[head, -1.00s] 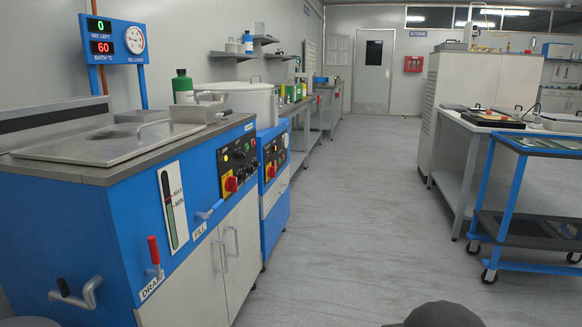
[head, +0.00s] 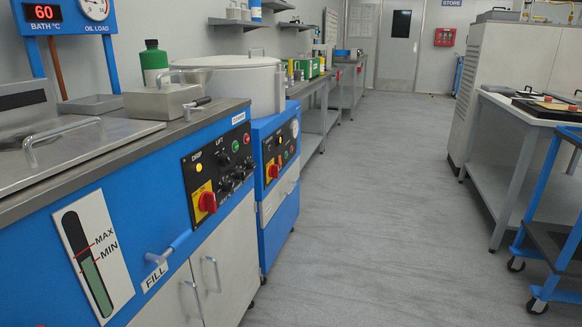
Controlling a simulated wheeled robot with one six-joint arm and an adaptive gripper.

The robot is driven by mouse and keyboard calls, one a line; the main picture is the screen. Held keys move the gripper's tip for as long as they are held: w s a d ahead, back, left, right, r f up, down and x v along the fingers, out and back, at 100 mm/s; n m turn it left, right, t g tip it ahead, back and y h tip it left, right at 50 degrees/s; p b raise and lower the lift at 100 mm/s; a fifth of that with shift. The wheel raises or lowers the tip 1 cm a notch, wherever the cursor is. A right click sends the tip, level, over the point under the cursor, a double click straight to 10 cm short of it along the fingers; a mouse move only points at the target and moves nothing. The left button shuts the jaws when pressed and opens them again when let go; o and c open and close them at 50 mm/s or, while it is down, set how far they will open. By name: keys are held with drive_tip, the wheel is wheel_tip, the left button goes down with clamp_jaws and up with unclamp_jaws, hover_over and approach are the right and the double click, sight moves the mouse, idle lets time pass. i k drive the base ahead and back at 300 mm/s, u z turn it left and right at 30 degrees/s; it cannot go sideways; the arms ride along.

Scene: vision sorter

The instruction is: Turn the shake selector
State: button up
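A black control panel (head: 219,165) is on the front of the near blue unit. It has a yellow lamp (head: 199,167), a red switch on a yellow plate (head: 206,201), several small black knobs (head: 228,184) and a green button (head: 235,146). One label there reads LIFT. A second dark control panel (head: 281,148) with its own red switch (head: 273,170) is on the blue unit behind it. No label reading shake is legible, so I cannot tell which knob is the shake selector. My gripper is not in view.
The FILL lever (head: 168,249) sticks out from the near unit's front. Cabinet handles (head: 203,280) protrude below. A blue trolley (head: 555,250) and a grey-legged table (head: 510,150) stand on the right. The grey floor (head: 380,220) between is clear.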

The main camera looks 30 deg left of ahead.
sight(239, 176)
drive_tip(key=u, duration=0.1)
drive_tip(key=i, duration=0.7)
drive_tip(key=u, duration=0.95)
drive_tip(key=i, duration=0.6)
drive_tip(key=u, duration=0.75)
